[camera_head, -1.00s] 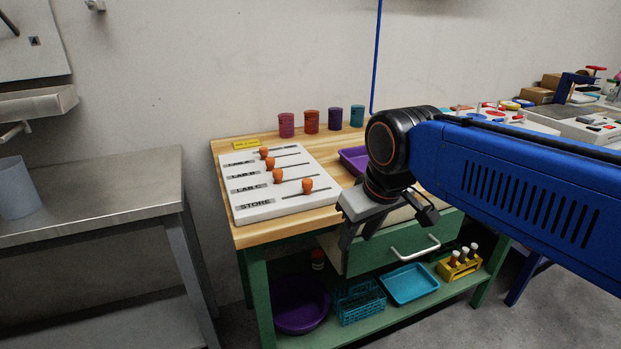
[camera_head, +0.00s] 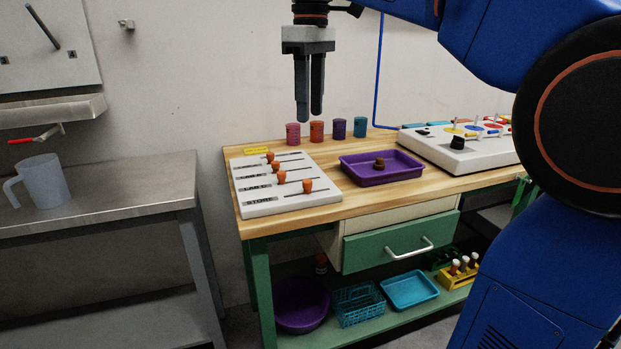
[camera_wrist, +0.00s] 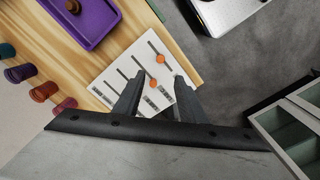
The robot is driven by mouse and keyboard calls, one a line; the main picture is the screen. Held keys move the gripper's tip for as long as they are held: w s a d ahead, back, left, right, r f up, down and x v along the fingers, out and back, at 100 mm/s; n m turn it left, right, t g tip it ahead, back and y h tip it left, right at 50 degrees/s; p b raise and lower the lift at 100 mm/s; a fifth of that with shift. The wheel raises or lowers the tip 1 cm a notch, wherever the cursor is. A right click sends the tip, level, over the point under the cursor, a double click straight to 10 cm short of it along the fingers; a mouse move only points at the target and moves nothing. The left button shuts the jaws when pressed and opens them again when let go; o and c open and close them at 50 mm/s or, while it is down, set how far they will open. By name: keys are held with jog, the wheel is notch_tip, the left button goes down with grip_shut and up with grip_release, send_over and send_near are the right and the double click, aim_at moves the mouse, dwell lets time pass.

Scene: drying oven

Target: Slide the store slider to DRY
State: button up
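The white slider panel (camera_head: 265,206) lies on the left of the wooden bench, with several rows of orange knobs. The STORE row is nearest the front edge. Its orange knob (camera_head: 307,185) stands about midway along its slot, farther right than the other knobs; it also shows in the wrist view (camera_wrist: 160,59). No DRY mark is legible. My gripper (camera_head: 309,118) hangs fingers-down above and behind the panel in the head view, touching nothing. In the wrist view its fingers (camera_wrist: 160,77) are apart and empty, and the left one hides part of the panel.
A purple tray (camera_head: 345,175) with a small brown object is right of the panel. Several coloured cups (camera_head: 317,131) stand along the back. A white control box (camera_head: 440,152) is farther right. A metal table (camera_head: 110,190) with a jug (camera_head: 47,182) is at left, across a gap.

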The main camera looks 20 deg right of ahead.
aim_at(308, 181)
jog(key=f, duration=1.6)
jog(key=shift+w+a+f, duration=0.2)
jog(key=shift+w+a, duration=0.05)
jog(key=shift+c, duration=0.2)
grip_shut()
